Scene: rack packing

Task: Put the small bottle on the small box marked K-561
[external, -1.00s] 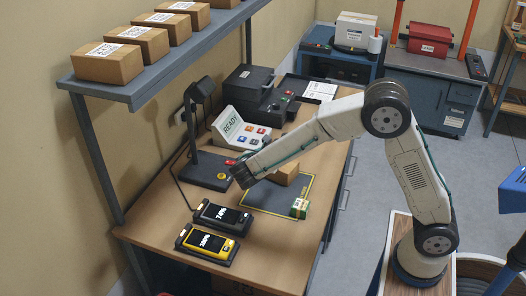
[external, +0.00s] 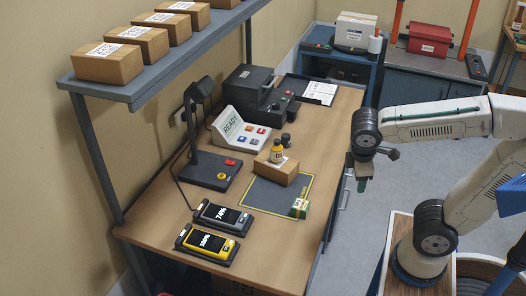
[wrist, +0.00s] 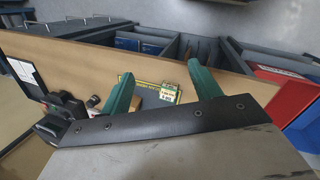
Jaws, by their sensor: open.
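A small brown bottle (external: 277,153) with a yellow label and dark cap stands upright on top of a small brown box (external: 275,173). The box sits on the dark, yellow-edged mat (external: 260,196) on the workbench. A white label patch shows on the box, but its marking is too small to read. My gripper (external: 362,182) is away from them, to the right, beyond the bench's right edge. In the wrist view its two green fingers (wrist: 157,73) are apart with nothing held between them.
A small green-and-white carton (external: 299,208) stands at the mat's right corner; it also shows in the wrist view (wrist: 168,92). A dark round object (external: 287,140) is behind the bottle. A lamp stand (external: 208,172), two handheld devices (external: 207,244) and a READY panel (external: 237,128) surround the mat.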

